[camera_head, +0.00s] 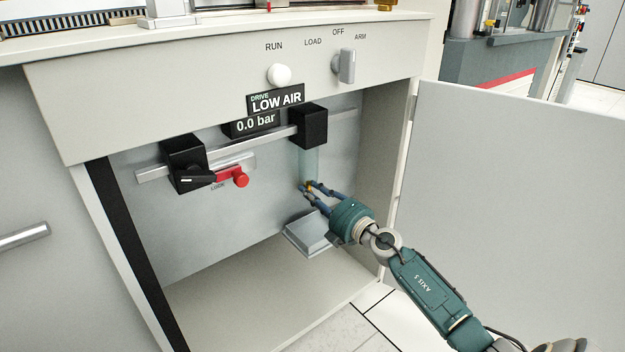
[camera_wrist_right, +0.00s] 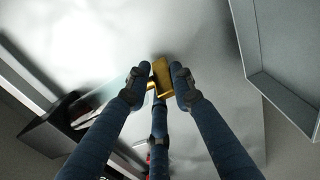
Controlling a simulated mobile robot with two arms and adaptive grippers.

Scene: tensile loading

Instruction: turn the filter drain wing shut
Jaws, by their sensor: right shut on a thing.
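The filter drain wing is a small brass tab (camera_wrist_right: 161,75). In the right wrist view it stands between the fingertips of my right gripper (camera_wrist_right: 160,88). In the head view the gripper (camera_head: 308,186) is at the lower end of a clear filter bowl (camera_head: 308,162), which hangs under a black filter head (camera_head: 309,126). Its blue fingers are shut on the wing and hide most of it; only a speck of brass shows there. How far the wing is turned cannot be told. My left gripper is not in view.
A grey tray (camera_head: 301,239) sits below the gripper in the open cabinet. A black valve block (camera_head: 184,160) with a lever and a red knob (camera_head: 241,180) is at left. The display (camera_head: 277,99) reads "LOW AIR", 0.0 bar. The open door (camera_head: 520,200) stands right of my arm.

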